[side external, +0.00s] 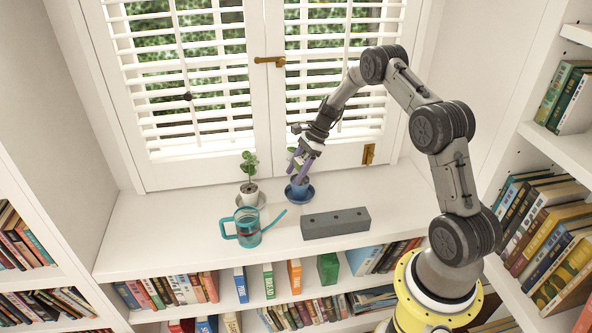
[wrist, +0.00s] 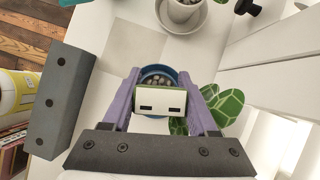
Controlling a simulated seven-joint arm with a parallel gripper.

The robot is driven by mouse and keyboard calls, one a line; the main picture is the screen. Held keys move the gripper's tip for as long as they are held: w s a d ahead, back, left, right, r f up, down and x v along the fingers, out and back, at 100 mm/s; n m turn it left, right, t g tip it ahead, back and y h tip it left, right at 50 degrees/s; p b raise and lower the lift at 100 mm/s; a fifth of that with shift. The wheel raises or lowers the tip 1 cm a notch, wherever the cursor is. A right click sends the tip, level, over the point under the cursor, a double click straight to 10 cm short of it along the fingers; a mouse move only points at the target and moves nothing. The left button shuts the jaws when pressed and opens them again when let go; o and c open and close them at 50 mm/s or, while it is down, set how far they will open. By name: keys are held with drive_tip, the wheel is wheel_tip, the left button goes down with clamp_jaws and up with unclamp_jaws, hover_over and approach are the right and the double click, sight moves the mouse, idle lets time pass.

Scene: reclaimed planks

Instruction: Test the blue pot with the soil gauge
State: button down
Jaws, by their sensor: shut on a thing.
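The blue pot (side external: 299,189) stands on a blue saucer on the white ledge by the shutters. In the wrist view its pebbly top (wrist: 157,76) shows just beyond the gauge, with green leaves (wrist: 222,110) to the right. My gripper (side external: 302,168) is directly over the pot, pointing down. Its purple fingers (wrist: 163,98) are shut on the soil gauge (wrist: 160,102), a pale box with two dark slots. The gauge's probe is hidden, so I cannot tell whether it is in the soil.
A white pot (side external: 249,197) with a plant stands left of the blue pot. A teal watering can (side external: 247,233) is in front of it. A grey block (side external: 335,223) with holes lies front right. The shutters (side external: 335,100) rise close behind. The ledge's left side is clear.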

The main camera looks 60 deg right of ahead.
drive_tip(key=shift+f, duration=0.5)
drive_tip(key=shift+c, duration=0.5)
unclamp_jaws()
drive_tip(key=r, duration=0.3)
drive_tip(key=d+r, duration=0.1)
drive_tip(key=r, duration=0.4)
drive_tip(key=shift+s+d+r, duration=0.15)
drive_tip(key=shift+s+r, duration=0.2)
drive_tip(key=shift+r, duration=0.45)
wheel_tip(320, 180, up, 9)
idle(0.8)
